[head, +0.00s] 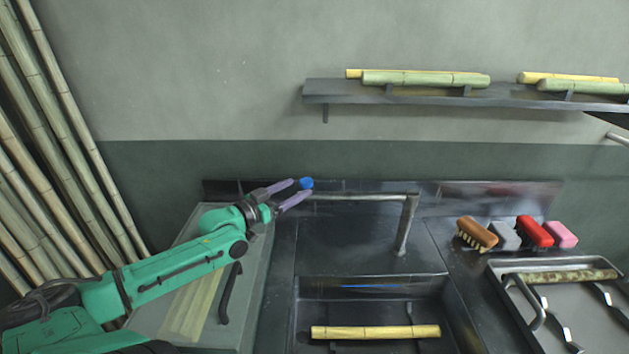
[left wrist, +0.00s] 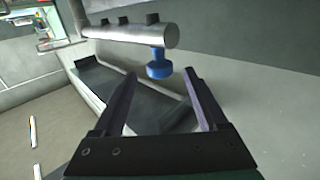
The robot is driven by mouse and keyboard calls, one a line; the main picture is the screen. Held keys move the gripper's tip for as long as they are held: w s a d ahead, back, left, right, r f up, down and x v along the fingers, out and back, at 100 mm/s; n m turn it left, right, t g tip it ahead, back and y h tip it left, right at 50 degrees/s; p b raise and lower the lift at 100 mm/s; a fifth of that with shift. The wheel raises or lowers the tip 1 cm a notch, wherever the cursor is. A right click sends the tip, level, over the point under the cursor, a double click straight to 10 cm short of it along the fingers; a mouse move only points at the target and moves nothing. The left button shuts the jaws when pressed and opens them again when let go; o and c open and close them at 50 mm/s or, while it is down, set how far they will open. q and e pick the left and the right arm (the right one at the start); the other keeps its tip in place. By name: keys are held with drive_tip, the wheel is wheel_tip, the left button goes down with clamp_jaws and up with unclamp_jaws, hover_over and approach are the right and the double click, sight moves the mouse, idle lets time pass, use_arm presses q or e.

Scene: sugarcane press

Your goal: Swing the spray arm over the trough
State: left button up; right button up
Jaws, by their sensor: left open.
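The spray arm (head: 355,197) is a grey metal tube on an upright post at the back of the counter. It reaches left from the post, along the back edge behind the trough (head: 452,312). A blue knob (head: 306,184) hangs at its free end; it also shows in the left wrist view (left wrist: 159,65), below the tube (left wrist: 130,33). My left gripper (head: 300,190) is open, its purple fingers pointing at the knob. In the left wrist view the knob lies ahead of the fingertips (left wrist: 160,75), between them in the picture. My right gripper is not in view.
A cane piece (head: 375,332) lies in the trough. Brushes and sponges (head: 535,232) sit on the right counter, above a metal tray (head: 500,268) holding a cane and tools. A wall shelf (head: 420,97) holds more cane. Tall canes (head: 60,130) lean at left.

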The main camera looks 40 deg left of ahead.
use_arm(q)
drive_tip(key=w+d, duration=0.1)
drive_tip(key=w, duration=0.7)
drive_tip(key=shift+s, duration=0.1)
clamp_jaws()
idle(1.3)
